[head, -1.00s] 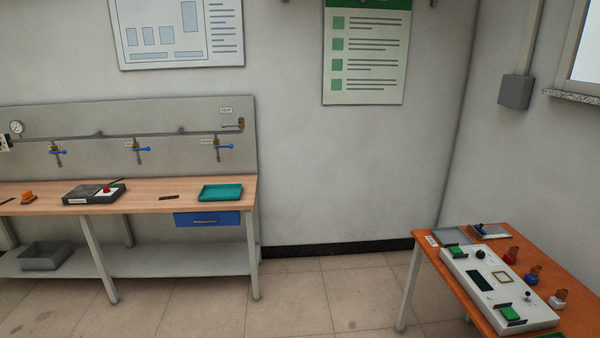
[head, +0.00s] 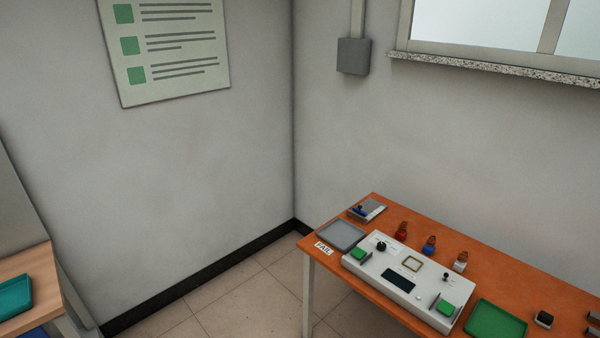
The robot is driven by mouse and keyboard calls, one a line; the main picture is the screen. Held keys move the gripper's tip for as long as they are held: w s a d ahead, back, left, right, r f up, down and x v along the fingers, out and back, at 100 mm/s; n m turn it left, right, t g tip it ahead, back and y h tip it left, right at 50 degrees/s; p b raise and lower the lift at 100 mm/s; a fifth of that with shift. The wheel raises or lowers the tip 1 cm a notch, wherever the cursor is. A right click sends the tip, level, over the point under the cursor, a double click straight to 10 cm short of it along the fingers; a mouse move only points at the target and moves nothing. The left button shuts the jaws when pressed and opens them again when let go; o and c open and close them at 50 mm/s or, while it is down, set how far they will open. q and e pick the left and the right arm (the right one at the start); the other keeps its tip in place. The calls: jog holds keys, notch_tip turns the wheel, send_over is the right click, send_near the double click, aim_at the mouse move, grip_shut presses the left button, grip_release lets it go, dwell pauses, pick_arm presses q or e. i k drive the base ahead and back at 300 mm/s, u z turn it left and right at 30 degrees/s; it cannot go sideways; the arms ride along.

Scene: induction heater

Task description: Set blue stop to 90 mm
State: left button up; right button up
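A small grey block with a blue part (head: 361,210) on top sits at the far left corner of the orange table; I cannot tell whether this is the blue stop, and no millimetre scale is readable. Another small blue piece (head: 429,245) with a brown top stands behind the control box, between a red piece (head: 401,231) and a white piece (head: 460,261). The white control box (head: 430,275) has a dark display (head: 399,281), a black knob and green blocks at both ends.
The orange table (head: 350,298) also bears a grey tray (head: 341,235) beside a FAIL label (head: 324,248), a green tray (head: 496,320) and a black block (head: 543,319). A wooden bench (head: 20,262) with a teal tray (head: 14,296) is at the left edge. Floor shows between them.

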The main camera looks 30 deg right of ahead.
aim_at(358, 209)
jog(key=z, duration=0.8)
jog(key=i, duration=1.15)
jog(key=z, duration=1.05)
